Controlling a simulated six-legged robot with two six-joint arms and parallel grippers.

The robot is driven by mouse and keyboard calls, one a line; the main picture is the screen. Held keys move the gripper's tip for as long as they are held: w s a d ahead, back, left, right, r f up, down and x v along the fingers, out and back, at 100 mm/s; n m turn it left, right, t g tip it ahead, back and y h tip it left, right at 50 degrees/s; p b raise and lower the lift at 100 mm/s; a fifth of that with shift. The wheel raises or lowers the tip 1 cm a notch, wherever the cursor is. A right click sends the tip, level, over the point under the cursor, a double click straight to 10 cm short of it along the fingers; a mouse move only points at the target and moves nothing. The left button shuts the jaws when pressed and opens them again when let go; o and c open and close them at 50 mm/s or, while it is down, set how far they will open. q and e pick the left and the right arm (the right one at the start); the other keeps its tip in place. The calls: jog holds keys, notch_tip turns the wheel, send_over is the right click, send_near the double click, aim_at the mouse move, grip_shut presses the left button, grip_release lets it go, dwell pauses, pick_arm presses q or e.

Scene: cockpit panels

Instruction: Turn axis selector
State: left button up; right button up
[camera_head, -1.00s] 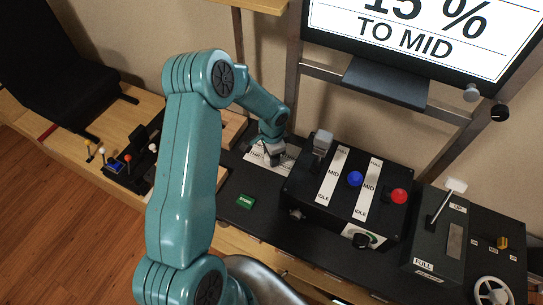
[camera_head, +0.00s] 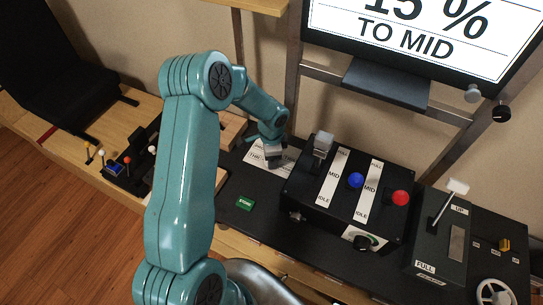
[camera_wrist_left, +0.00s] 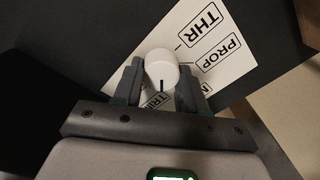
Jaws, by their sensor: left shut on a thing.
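The axis selector is a round white knob (camera_wrist_left: 161,70) with a dark pointer line, in the left wrist view. It stands on a white label plate (camera_wrist_left: 222,52) printed THR, PROP and a partly covered TRIM-like word. The knob's line points down in that view, toward my gripper's palm. My left gripper (camera_wrist_left: 162,88) is shut on the knob, one finger on each side. In the head view my left gripper (camera_head: 275,156) is low over the label plate (camera_head: 262,153), and the knob is hidden there. My right gripper is not in view.
Right of my left gripper stands a black lever box (camera_head: 312,192) with grey, blue and red levers. Further right is a flap lever box (camera_head: 440,240). A green plate (camera_head: 245,202) lies in front. The screen (camera_head: 425,35) above reads 15 % TO MID.

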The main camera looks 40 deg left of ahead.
pick_arm(q)
jog(key=o, duration=0.8)
jog(key=shift+w+a+r, duration=0.1)
jog(key=shift+a+r, duration=0.05)
jog(key=shift+o, duration=1.3)
jog(key=shift+r, duration=0.2)
notch_tip(320, 180, up, 16)
jog(key=b, duration=0.1)
jog(key=shift+s+d, duration=0.35)
